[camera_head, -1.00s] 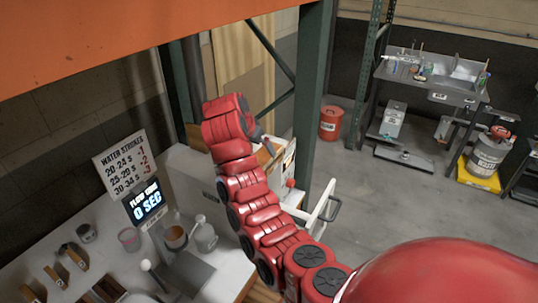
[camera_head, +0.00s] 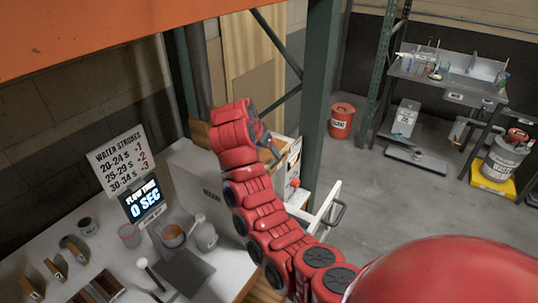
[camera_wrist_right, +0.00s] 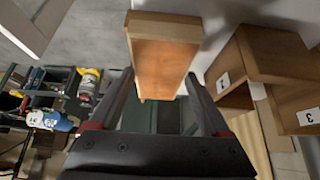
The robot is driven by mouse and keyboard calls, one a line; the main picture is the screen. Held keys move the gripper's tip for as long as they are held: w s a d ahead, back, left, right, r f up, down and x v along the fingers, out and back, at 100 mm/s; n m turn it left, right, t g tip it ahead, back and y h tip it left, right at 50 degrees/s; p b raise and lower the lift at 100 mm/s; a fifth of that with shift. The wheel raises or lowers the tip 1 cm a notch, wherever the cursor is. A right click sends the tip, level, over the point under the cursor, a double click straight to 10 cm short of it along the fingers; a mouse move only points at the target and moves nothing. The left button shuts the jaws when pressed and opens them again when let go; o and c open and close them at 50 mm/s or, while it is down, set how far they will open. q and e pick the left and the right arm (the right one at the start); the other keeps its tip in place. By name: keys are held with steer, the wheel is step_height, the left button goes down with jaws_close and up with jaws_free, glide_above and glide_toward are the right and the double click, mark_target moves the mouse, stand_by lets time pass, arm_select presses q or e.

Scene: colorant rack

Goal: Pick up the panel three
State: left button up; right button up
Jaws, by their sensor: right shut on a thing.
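My right gripper (camera_wrist_right: 165,105) is shut on a plain wooden panel (camera_wrist_right: 163,60), whose end stands up between the two dark fingers in the right wrist view. No number shows on its visible face, so I cannot tell if it is panel three. In the head view my right gripper (camera_head: 266,140) is small and partly hidden behind my red arm, near the white cabinet. A wooden block with a "3" label (camera_wrist_right: 308,117) is at the right of the wrist view, apart from the gripper. My left gripper is not in view.
Another labelled wooden block (camera_wrist_right: 223,83) stands close right of the held panel. A green post (camera_head: 322,110) and orange beam (camera_head: 130,35) are near my arm. The white bench (camera_head: 70,255) holds a sign (camera_head: 122,160) and cups. Open floor (camera_head: 390,210) lies right.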

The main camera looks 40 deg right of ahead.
steer(key=shift+s+f, duration=0.1)
steer(key=shift+f, duration=0.1)
steer(key=shift+c, duration=0.9)
steer(key=shift+r, duration=0.1)
